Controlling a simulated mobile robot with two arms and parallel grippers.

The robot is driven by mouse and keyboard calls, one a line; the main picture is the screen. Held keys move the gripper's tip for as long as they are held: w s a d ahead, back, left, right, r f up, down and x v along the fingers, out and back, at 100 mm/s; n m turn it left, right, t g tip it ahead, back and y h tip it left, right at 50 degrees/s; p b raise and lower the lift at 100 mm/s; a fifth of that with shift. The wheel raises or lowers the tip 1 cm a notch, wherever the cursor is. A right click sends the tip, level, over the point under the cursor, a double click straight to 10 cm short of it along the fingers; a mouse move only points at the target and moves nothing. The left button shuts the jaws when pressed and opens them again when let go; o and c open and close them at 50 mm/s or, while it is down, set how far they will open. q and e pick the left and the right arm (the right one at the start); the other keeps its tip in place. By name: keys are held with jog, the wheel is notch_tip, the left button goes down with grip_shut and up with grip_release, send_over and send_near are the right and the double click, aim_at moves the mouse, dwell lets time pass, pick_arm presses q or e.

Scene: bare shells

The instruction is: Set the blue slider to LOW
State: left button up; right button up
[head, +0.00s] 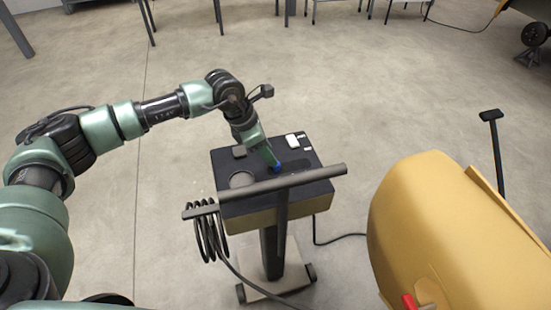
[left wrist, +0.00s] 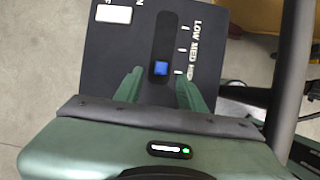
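The blue slider (left wrist: 160,68) sits in a dark slot on the black top of a control box (left wrist: 118,50). It is at the near end of the slot, beside the mark farthest from the LOW label (left wrist: 203,27). MED is the middle label; the third is hard to read. In the head view the slider (head: 277,168) shows just below my left gripper (head: 270,158). In the left wrist view the two green fingers of my left gripper (left wrist: 160,82) are apart, one on each side of the slider. Contact cannot be told. My right gripper is not in view.
The box has a white switch (head: 292,141), a round disc (head: 242,180) and a dark handlebar (head: 300,180) along its front. A coiled cable (head: 207,232) hangs at its left. A large yellow body (head: 430,220) stands at the right. Floor left of the box is clear.

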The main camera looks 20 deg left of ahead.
aim_at(277, 166)
pick_arm(q)
jog(key=p+x, duration=0.1)
jog(key=x, duration=0.3)
jog(key=shift+w+d+f, duration=0.15)
jog(key=shift+d+f, duration=0.05)
jog(key=shift+f, duration=0.3)
grip_shut()
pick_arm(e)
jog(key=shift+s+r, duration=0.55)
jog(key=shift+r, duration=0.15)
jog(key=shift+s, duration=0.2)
pick_arm(q)
jog(key=shift+d, duration=0.1)
